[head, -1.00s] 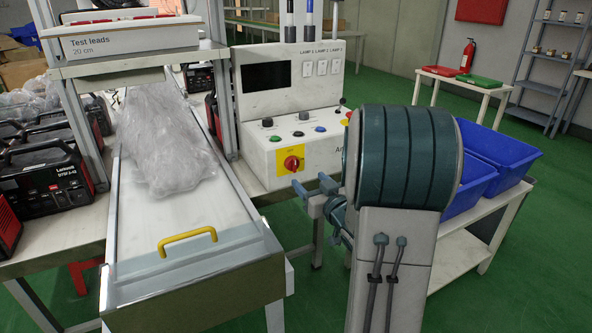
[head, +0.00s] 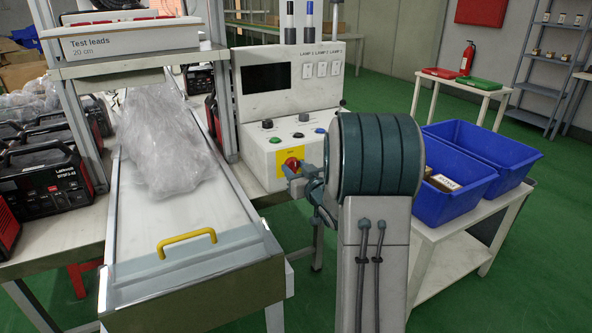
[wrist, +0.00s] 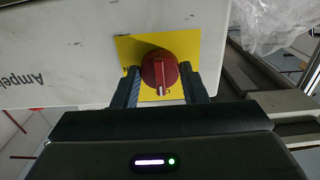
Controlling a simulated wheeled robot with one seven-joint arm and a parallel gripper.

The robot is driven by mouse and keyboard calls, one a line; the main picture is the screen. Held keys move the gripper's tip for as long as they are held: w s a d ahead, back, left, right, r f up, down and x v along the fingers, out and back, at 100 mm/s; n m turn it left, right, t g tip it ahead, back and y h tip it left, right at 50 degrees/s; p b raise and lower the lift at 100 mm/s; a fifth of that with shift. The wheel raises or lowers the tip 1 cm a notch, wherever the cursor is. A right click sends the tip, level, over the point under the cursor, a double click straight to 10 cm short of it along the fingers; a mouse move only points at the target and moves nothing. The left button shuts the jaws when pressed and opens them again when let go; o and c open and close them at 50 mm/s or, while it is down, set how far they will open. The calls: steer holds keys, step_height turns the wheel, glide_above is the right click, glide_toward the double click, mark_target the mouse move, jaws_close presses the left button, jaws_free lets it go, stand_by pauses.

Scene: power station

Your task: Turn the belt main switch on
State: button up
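The belt main switch is a red rotary knob (head: 292,162) on a yellow plate (head: 283,176), low on the front of the white control box (head: 268,160). In the wrist view the red knob (wrist: 160,70) sits on its yellow plate (wrist: 125,48), its white mark pointing down in the picture. My gripper (wrist: 160,88) is open, one dark finger on each side of the knob. Whether the fingers touch it I cannot tell. In the head view my gripper (head: 300,179) is right at the knob and partly covers it and the plate.
A conveyor (head: 180,215) with a yellow handle (head: 187,241) and a plastic-wrapped bundle (head: 165,140) lies left of the box. Blue bins (head: 456,195) stand on a white table at right. Several small buttons (head: 299,134) sit above the switch.

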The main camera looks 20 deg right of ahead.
steer(key=shift+m, duration=0.3)
steer(key=shift+c, duration=0.3)
steer(key=m+p, duration=0.1)
steer(key=m, duration=0.2)
steer(key=shift+m, duration=0.3)
steer(key=m+p, duration=0.2)
steer(key=m, duration=0.2)
steer(key=shift+r+m, duration=0.1)
steer(key=shift+m, duration=0.2)
steer(key=m+p, duration=0.2)
steer(key=m, duration=0.2)
steer(key=m+p, duration=0.3)
steer(key=m, duration=0.2)
steer(key=o, duration=1)
steer(key=shift+s, duration=0.15)
